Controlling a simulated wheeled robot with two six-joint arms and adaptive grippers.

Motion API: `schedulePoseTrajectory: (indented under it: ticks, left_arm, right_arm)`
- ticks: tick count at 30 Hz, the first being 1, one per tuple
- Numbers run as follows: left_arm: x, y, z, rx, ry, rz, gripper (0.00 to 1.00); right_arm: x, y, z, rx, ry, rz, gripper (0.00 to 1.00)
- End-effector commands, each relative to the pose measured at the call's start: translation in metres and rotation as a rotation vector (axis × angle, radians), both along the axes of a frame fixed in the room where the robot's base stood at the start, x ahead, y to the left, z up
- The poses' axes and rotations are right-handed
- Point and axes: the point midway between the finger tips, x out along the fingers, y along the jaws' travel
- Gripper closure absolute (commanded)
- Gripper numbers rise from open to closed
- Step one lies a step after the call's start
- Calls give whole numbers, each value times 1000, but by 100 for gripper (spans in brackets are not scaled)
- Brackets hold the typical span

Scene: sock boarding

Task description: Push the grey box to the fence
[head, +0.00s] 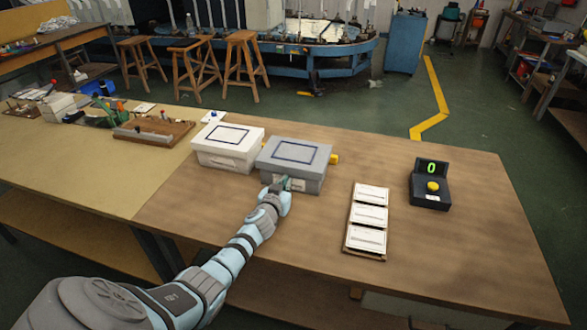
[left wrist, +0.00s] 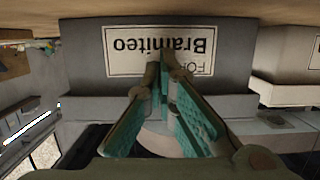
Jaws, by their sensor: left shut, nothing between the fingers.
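The grey box (head: 292,163) with a blue square outline on its lid stands on the wooden table. In the left wrist view its near side (left wrist: 235,60) carries a white label (left wrist: 120,60), which appears upside down. My left gripper (head: 283,185) is shut and empty, with its fingertips at the label; I cannot tell whether they touch it. The gripper also shows in the left wrist view (left wrist: 165,65). A yellow piece (head: 334,159), possibly part of the fence, shows just beyond the box's right side; the rest of it is hidden. My right gripper is not in view.
A white box (head: 227,147) stands close on the left of the grey box. A tray of white pieces (head: 367,219) and a black device with a yellow button and green 0 (head: 430,185) are to the right. The table (head: 470,250) is clear in front.

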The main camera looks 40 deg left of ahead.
Motion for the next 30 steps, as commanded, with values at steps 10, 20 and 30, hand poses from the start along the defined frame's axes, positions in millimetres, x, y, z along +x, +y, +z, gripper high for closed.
schedulePoseTrajectory:
  ticks: [10, 20, 30]
  left_arm:
    - [17, 6, -1, -1, -1, 0, 100]
    - [32, 11, 0, 0, -2, 0, 100]
    - [6, 2, 2, 2, 1, -1, 100]
  right_arm:
    - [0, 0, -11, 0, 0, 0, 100]
    - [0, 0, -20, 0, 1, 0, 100]
    - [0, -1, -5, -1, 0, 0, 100]
